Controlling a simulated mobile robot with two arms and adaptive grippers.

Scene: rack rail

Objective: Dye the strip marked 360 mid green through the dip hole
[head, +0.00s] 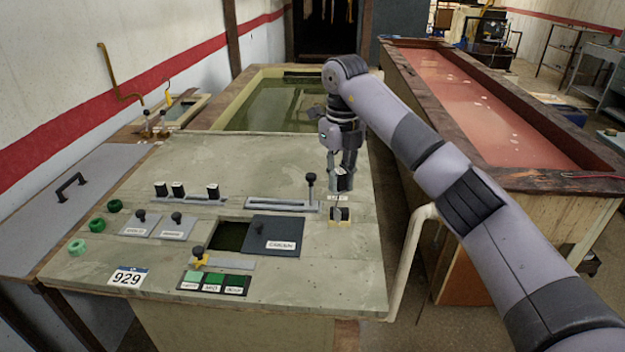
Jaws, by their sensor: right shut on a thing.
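My right gripper (346,165) points down over the right part of the grey-green worktop. It is shut on a small black-topped piece (343,182) with a pale label below; its number is too small to read. Several black-topped pieces, such as this one (178,189), stand in a rail at the back left. The dark dip hole (231,236) is partly open beside its dark cover (277,233). My left gripper is out of view.
Green swatches (213,281), one labelled MID, lie at the front near a yellow star-shaped piece (200,261). A lever (311,182) rises behind the cover. A green vat (275,106) and a red vat (490,110) stand behind.

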